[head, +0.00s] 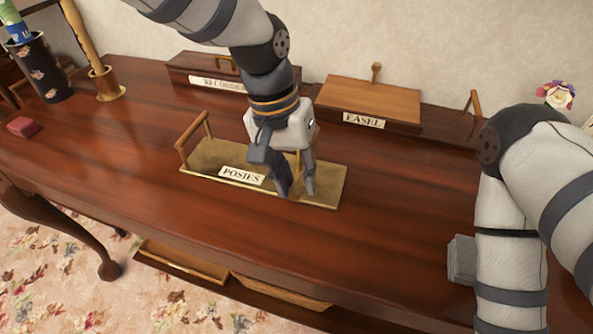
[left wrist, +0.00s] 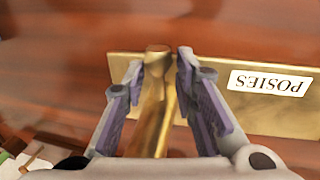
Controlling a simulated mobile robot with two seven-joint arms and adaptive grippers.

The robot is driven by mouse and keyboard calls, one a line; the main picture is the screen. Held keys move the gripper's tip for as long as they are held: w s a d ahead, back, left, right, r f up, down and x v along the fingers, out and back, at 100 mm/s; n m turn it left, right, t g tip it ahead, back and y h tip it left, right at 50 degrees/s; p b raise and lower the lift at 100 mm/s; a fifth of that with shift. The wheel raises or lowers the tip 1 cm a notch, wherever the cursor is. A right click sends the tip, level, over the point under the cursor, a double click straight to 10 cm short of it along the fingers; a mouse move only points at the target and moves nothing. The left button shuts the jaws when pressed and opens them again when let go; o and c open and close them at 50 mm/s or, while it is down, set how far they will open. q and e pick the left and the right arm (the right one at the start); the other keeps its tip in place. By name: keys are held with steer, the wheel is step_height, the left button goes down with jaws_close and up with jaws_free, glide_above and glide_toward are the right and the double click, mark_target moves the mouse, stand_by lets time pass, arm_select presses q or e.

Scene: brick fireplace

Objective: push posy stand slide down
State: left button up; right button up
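The posy stand is a brass tray (head: 212,158) with a white POSIES label (head: 242,175), lying on the wooden table. An upright wooden handle (head: 192,140) stands at its left end. My left gripper (head: 297,190) points down over the tray's right part and hides some of it. In the left wrist view, a golden-brown post (left wrist: 157,85) stands between the fingers of my left gripper (left wrist: 161,58). The fingers are apart, with a gap at the right finger, and do not look clamped on it. The brass tray (left wrist: 230,112) and label (left wrist: 270,83) show beside them. My right gripper is out of view.
A wooden box labelled EASEL (head: 370,98) and another labelled box (head: 190,68) stand at the back. A dark vase (head: 38,70), a brass-based post (head: 108,90) and a small red object (head: 23,127) are at left. The table front is clear.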

arm_select(q)
steer(key=shift+o, duration=0.3)
step_height(320, 180, up, 12)
steer(key=a, duration=0.2)
steer(key=shift+w, duration=0.35)
